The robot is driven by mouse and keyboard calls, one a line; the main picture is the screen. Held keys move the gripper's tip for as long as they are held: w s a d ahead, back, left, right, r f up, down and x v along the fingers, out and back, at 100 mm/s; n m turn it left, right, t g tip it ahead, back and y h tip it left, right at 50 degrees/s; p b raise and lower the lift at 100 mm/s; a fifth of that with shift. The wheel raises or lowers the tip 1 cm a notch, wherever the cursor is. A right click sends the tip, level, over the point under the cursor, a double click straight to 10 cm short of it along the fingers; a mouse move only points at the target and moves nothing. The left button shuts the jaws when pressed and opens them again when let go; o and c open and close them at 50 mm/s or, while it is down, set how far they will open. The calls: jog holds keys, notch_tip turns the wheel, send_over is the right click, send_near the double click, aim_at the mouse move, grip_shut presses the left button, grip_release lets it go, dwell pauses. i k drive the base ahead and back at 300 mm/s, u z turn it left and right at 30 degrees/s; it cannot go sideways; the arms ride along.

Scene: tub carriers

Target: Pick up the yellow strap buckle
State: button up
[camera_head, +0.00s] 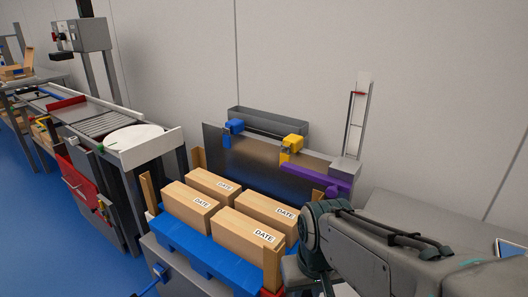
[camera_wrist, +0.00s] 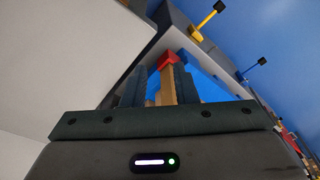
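The yellow strap buckle (camera_head: 292,142) sits on top of the dark panel behind the boxes, at the right end of a grey bar. A similar blue buckle (camera_head: 235,126) sits at the bar's left end. My arm reaches in from the right in the head view, with its wrist in front of the box stack and well apart from the yellow buckle. My gripper (camera_wrist: 160,80) shows in the wrist view with its two dark fingers apart and nothing held between them. Its fingertips cannot be made out in the head view. The yellow buckle is not clearly recognisable in the wrist view.
Several cardboard boxes marked DATE (camera_head: 233,232) lie on a blue pallet (camera_head: 195,250) between wooden posts. A roller conveyor (camera_head: 105,123) is at left. The wrist view shows a yellow lever (camera_wrist: 207,20).

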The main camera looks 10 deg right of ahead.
aim_at(284, 157)
jog(key=k, duration=0.5)
jog(key=u, duration=1.85)
jog(key=i, duration=1.55)
jog(key=z, duration=2.95)
jog(key=i, duration=0.5)
jog(key=z, duration=0.05)
